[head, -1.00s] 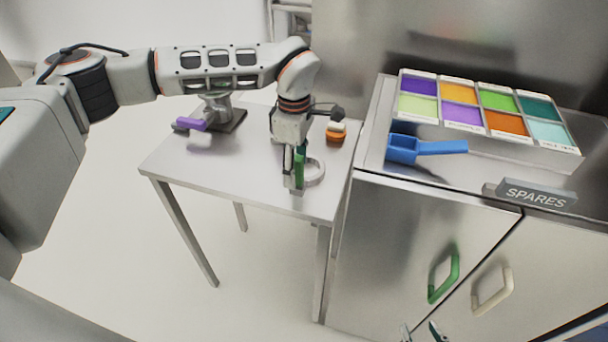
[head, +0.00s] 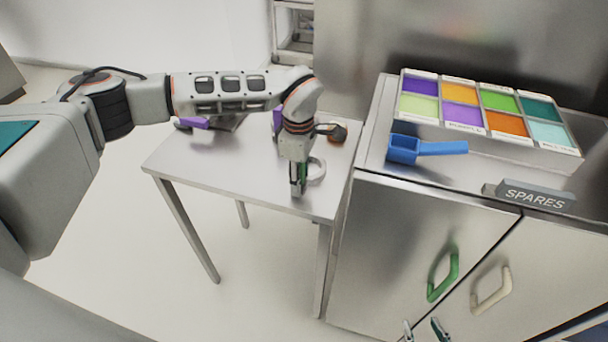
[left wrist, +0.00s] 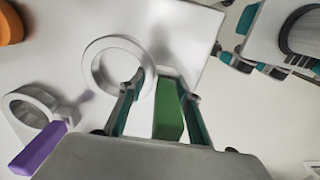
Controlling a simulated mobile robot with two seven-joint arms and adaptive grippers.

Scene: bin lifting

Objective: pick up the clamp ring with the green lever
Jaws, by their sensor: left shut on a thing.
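The clamp ring with the green lever is a pale ring (head: 317,171) near the table's front right corner, and it also shows in the left wrist view (left wrist: 88,63). Its green lever (left wrist: 168,110) stands between the fingers of my left gripper (head: 298,187). That gripper is shut on the lever; the fingers hide most of it in the head view. I cannot tell whether the ring touches the table. My right gripper (head: 424,331) shows only as two separate fingertips at the bottom edge of the head view, open with nothing seen between them.
A clamp ring with a purple lever (left wrist: 38,148) lies nearby. An orange and dark item (head: 338,132) is behind the gripper on the table (head: 215,165).

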